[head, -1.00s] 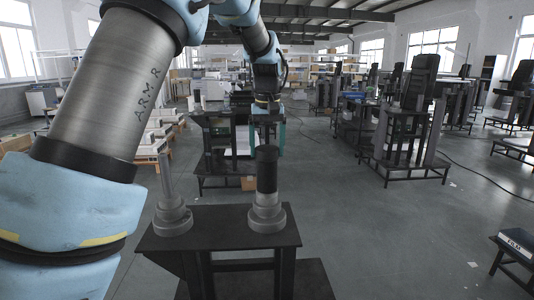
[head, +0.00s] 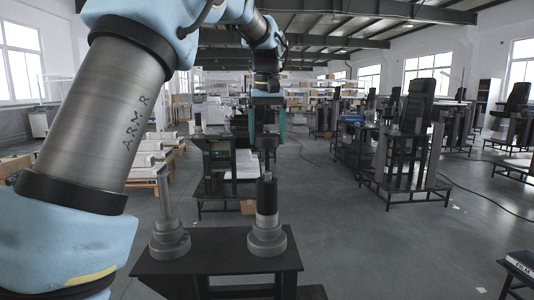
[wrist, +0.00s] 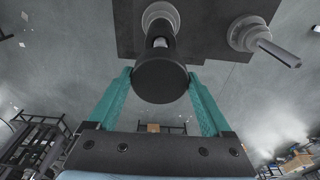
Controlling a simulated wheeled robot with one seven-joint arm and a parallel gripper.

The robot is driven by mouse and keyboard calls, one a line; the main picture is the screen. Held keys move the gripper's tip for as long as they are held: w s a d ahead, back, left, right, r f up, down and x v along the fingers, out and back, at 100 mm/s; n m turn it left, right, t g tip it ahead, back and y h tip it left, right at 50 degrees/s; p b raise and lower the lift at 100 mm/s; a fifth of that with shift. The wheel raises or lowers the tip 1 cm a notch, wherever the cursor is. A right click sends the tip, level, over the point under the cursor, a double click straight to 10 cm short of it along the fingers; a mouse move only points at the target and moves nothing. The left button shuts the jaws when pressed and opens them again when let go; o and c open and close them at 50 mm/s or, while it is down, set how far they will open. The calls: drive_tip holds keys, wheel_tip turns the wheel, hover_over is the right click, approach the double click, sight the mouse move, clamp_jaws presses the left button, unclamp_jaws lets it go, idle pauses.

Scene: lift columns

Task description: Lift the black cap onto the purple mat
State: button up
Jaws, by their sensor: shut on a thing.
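The black cap (wrist: 160,82) is a dark round cylinder between my gripper's two teal fingers in the wrist view. My gripper (head: 267,128) shows in the head view above the right-hand column (head: 267,225), shut on the cap (head: 267,141). The cap is apart from the column, with a gap under it. The column has a grey stepped base, a black sleeve and a thin peg on top. It also shows beyond the cap in the wrist view (wrist: 160,14). No purple mat can be made out in either view.
A second grey column (head: 168,225) with a thin upright rod stands left on the same dark stand (head: 215,264). Dark workbenches (head: 222,180) and a tall black machine (head: 418,110) stand farther back. Open grey floor (head: 350,240) lies to the right.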

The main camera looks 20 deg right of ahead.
sight(267, 135)
drive_tip(key=shift+r, duration=0.55)
drive_tip(key=shift+r+p, duration=0.45)
drive_tip(key=shift+p, duration=0.4)
drive_tip(key=shift+r+p, duration=2.35)
drive_tip(key=shift+r, duration=0.1)
